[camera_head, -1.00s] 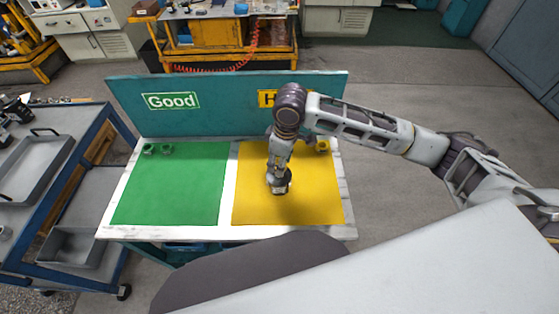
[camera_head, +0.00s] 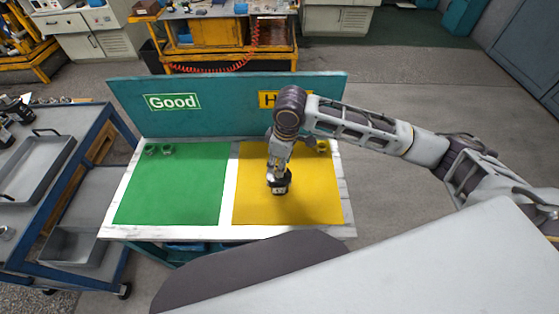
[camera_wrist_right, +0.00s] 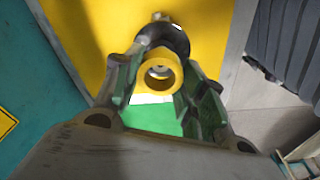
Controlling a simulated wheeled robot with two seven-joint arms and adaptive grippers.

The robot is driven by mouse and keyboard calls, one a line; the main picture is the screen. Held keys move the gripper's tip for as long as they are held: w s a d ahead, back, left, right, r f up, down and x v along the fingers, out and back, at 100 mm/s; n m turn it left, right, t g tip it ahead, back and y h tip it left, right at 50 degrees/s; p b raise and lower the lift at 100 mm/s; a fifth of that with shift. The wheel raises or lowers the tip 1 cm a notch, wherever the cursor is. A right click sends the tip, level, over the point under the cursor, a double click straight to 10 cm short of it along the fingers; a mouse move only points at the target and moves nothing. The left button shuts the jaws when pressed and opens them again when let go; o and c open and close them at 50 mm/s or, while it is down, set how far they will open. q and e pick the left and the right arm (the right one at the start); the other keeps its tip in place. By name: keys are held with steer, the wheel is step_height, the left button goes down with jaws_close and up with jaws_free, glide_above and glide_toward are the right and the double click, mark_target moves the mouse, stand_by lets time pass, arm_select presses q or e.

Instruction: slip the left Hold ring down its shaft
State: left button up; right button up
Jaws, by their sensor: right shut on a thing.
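My right gripper (camera_head: 279,172) points down over the yellow mat (camera_head: 313,205) of the Hold side. In the right wrist view the fingers (camera_wrist_right: 160,88) are shut on a yellow Hold ring (camera_wrist_right: 148,80). A dark motor (camera_wrist_right: 172,37) sits right beyond the ring, and it also shows under the gripper in the head view (camera_head: 280,187). A grey round end shows inside the ring's hole; I cannot tell how far the ring is around the shaft. Another yellow piece (camera_head: 323,147) stands at the mat's back right. My left gripper is out of view.
A teal back panel (camera_head: 225,120) with Good and Hold signs rises behind the mats. A blue cart (camera_head: 75,185) with grey trays stands at the left.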

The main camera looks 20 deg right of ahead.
steer(key=shift+p, duration=0.95)
stand_by(1.2)
steer(key=shift+f+b, duration=0.3)
steer(key=shift+f, duration=1.2)
stand_by(0.8)
steer(key=o, duration=0.8)
steer(key=shift+r, duration=0.15)
steer(key=shift+r+p, duration=2.1)
steer(key=shift+p, duration=0.85)
steer(key=shift+r+p, duration=0.3)
steer(key=shift+r, duration=0.5)
